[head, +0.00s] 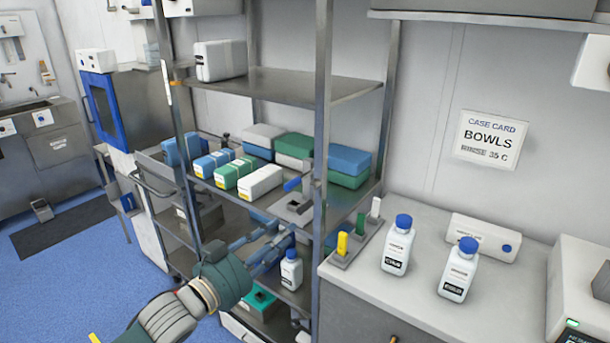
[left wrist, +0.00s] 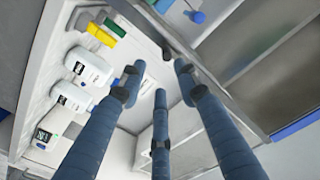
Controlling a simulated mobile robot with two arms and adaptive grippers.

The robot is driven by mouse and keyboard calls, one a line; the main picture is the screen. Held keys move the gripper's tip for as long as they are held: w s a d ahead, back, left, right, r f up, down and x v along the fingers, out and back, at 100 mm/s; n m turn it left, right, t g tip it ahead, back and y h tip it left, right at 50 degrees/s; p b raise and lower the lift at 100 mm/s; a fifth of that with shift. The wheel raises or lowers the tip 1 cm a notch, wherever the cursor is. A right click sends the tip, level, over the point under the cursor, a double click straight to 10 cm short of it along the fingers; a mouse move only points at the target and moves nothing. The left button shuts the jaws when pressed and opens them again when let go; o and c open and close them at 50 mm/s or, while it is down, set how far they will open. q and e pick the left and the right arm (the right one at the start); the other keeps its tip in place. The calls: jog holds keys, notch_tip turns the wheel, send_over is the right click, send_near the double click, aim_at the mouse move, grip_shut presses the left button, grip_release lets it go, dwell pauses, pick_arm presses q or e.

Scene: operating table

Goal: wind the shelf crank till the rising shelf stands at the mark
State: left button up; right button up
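The shelf crank, with a blue handle (head: 292,184) on a grey housing (head: 296,207), is at the front right of the rack's middle shelf (head: 225,196). A blue knob (left wrist: 197,17), seemingly the crank's, shows at the top of the left wrist view. My left gripper (head: 283,243) is below the crank, in front of the rack, apart from it. Its blue fingers are spread and empty in the left wrist view (left wrist: 158,82). My right gripper is out of view.
Boxes in blue, green and white (head: 262,181) fill much of the middle shelf. A steel post (head: 321,130) stands close right of the crank. The counter (head: 375,300) at right holds bottles (head: 398,247) and a block with coloured pegs (head: 343,254). A bottle (head: 291,272) stands behind my fingers.

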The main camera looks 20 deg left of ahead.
aim_at(299, 213)
pick_arm(q)
jog(key=p+x, duration=0.1)
jog(key=x, duration=0.6)
jog(key=a+p+x, duration=0.1)
jog(key=x, duration=0.3)
jog(key=shift+w+r+p, duration=0.2)
jog(key=shift+r+p, duration=0.05)
jog(key=shift+p, duration=0.05)
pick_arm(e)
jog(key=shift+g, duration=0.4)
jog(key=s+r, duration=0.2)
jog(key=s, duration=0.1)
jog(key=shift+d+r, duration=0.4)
pick_arm(q)
grip_shut()
